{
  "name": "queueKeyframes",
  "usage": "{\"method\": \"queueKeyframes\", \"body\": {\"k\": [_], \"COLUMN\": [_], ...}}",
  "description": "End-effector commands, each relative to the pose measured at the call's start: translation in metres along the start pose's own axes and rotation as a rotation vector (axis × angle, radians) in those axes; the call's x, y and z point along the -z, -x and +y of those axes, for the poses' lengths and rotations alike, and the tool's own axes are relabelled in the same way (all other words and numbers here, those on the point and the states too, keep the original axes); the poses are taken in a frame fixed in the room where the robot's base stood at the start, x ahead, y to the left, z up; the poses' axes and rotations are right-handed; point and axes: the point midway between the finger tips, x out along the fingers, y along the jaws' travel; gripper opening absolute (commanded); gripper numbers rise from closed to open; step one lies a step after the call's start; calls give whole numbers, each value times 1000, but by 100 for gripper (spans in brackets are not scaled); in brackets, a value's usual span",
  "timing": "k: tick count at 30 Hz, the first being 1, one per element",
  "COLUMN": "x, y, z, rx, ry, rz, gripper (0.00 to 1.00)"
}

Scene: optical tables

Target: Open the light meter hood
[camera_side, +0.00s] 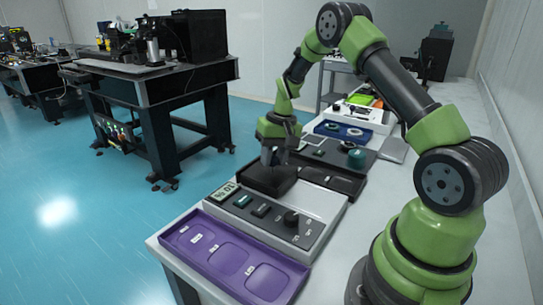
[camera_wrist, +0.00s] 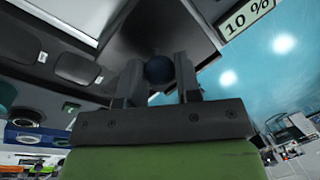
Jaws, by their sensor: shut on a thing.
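The light meter (camera_side: 318,203) is a grey box with a dark front panel, a "10 %" display and a black knob. Its dark hood (camera_side: 270,180) sits at the back left of the box, behind the display. The hood also fills the upper middle of the wrist view (camera_wrist: 150,35). I cannot tell how far the hood is tilted.
A purple tray (camera_side: 218,243) with labelled recesses lies in front of the meter. A black optical table (camera_side: 150,92) stands apart at the left.

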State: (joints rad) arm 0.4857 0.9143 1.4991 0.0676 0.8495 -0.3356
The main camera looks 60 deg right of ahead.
Motion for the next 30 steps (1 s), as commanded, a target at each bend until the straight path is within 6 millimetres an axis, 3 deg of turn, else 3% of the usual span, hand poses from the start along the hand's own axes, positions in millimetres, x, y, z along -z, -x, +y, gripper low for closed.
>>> {"method": "queueKeyframes", "body": {"k": [15,21,29,30], "x": [-79,-92,-94,-95], "y": [11,12,12,12], "z": [54,62,63,63], "rx": [1,-2,-3,-3], "ry": [-4,0,2,2], "rz": [1,3,-2,-2], "gripper": [0,0,0,34]}}
